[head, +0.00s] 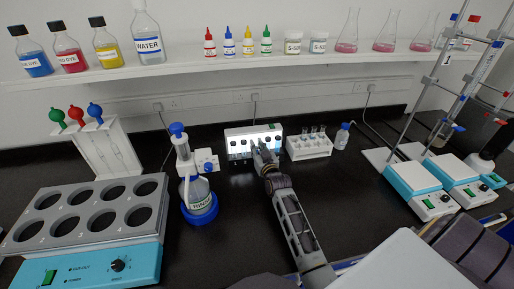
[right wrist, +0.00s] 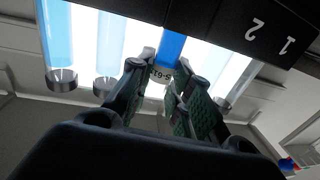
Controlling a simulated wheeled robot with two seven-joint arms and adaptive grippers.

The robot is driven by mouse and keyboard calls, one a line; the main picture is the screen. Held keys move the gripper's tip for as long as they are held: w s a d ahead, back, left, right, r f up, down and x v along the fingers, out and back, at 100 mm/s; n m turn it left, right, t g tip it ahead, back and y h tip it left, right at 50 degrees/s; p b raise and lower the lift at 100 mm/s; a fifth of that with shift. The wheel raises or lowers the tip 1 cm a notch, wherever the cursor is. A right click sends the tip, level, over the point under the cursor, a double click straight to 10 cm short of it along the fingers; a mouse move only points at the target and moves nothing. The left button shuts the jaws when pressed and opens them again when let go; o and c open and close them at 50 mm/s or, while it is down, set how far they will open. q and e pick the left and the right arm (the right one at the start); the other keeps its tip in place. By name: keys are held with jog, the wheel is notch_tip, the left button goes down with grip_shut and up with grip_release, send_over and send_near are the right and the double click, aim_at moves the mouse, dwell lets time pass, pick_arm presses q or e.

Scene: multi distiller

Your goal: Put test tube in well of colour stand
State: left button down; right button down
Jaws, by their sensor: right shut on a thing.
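The colour stand (head: 232,135) is a lit white box with a row of dark round wells, at the back of the black bench in the head view. My right gripper (head: 259,146) is at its front. In the right wrist view, my right gripper (right wrist: 166,84) is shut on a test tube (right wrist: 172,48) with deep blue liquid and a white label. This tube is in front of the bright panel, beside paler blue tubes (right wrist: 108,45) with silvery ends. The stand's black strip (right wrist: 262,30) shows the numbers 1 and 2. Whether the held tube is inside a well cannot be told. My left gripper is not in view.
A white rack (head: 312,149) with several tubes stands just right of the stand. A bottle with a blue dispenser (head: 199,196) stands to the left. A small blue-capped bottle (head: 342,137) is beyond the rack.

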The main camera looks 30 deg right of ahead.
jog(key=shift+f, duration=0.1)
jog(key=c, duration=1.6)
grip_release()
jog(key=shift+s+a, duration=0.35)
jog(key=shift+s, duration=1.6)
jog(key=shift+s+a, duration=0.35)
jog(key=shift+s, duration=1.65)
jog(key=shift+s+a, duration=0.35)
jog(key=shift+s, duration=1.6)
